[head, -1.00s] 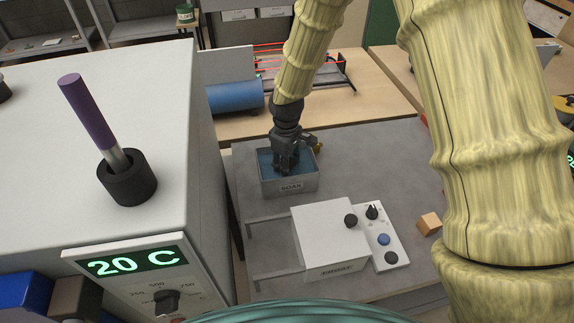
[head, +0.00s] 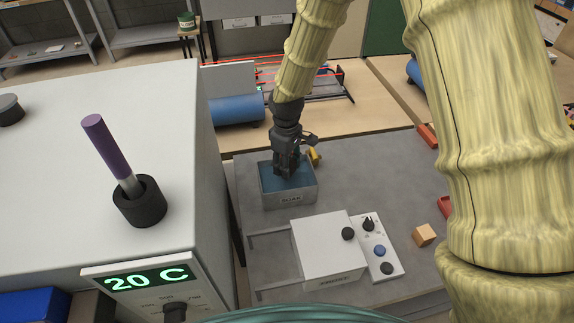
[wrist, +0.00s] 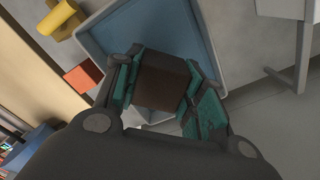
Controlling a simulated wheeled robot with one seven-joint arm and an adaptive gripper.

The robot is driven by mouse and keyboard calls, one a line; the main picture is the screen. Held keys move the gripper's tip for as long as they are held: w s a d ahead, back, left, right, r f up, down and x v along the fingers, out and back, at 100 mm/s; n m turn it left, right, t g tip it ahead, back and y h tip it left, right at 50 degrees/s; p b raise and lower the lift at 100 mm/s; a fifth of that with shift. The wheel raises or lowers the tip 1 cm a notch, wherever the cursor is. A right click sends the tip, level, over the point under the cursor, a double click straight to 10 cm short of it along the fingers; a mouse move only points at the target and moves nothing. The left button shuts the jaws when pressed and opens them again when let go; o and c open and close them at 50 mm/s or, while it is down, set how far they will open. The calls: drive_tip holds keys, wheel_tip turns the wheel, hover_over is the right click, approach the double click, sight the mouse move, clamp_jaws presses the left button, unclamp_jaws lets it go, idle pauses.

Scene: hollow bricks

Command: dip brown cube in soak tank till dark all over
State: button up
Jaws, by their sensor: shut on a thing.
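The soak tank (head: 290,198) is a grey open box marked SOAK with blue liquid in it, on the grey bench. My gripper (head: 288,170) points down into it, with its fingertips low at the liquid. In the wrist view my gripper (wrist: 162,88) is shut on the brown cube (wrist: 162,80), with a finger pad on either side. The cube's visible faces are dark brown; its far side and underside are hidden. The tank (wrist: 105,28) shows behind it. I cannot tell how deep the cube sits in the liquid. In the head view the gripper hides the cube.
A white box (head: 325,250) with a knob panel (head: 375,250) stands in front of the tank. A tan cube (head: 424,235) lies to its right. A yellow thing (head: 315,157) is close behind the tank. A white oven-like cabinet (head: 90,220) reading 20 C fills the left.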

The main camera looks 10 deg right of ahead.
drive_tip(key=shift+r+p, duration=1.25)
drive_tip(key=shift+r, duration=0.65)
drive_tip(key=shift+s+d+f, duration=0.1)
